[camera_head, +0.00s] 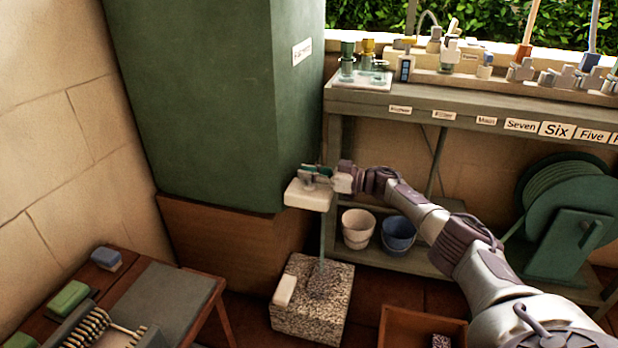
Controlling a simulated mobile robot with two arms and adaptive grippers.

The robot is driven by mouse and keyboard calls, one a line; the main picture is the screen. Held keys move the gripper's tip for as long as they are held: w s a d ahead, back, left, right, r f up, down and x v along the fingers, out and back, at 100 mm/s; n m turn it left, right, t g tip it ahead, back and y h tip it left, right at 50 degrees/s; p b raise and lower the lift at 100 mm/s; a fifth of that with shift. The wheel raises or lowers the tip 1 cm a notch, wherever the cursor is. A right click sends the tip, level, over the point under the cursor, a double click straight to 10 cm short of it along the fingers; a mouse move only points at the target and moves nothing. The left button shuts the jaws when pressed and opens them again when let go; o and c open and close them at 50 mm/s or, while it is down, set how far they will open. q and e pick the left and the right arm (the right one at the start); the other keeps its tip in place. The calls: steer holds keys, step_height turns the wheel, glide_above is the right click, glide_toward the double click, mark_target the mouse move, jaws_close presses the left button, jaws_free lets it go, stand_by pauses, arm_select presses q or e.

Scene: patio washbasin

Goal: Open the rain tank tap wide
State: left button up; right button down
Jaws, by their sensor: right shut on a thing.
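The rain tank (215,90) is a tall green box at the upper left, with a small white label on its right face. Its tap sits low at the tank's right corner, on a pale block (307,196). My right arm reaches in from the lower right, and my right gripper (322,175) is shut on the tap's greenish handle. The fingers partly hide the handle, so its exact angle is hard to tell. A thin pale-blue stream (322,235) runs straight down from below the tap to a speckled stone block (315,318). My left gripper is not in view.
A shelf bench (420,101) with labels and several fittings stands behind. A white pot (357,228) and a blue pot (398,233) sit on its lower shelf. A green hose reel (565,220) is at right, a wooden crate (395,325) in front, a table (165,295) at lower left.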

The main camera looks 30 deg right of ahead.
steer(key=shift+r, duration=0.1)
stand_by(0.5)
steer(key=c, duration=1.1)
jaws_free()
steer(key=shift+a, duration=0.1)
steer(key=shift+s+d, duration=0.2)
steer(key=shift+d, duration=0.1)
steer(key=v, duration=1.1)
steer(key=shift+s+d, duration=0.1)
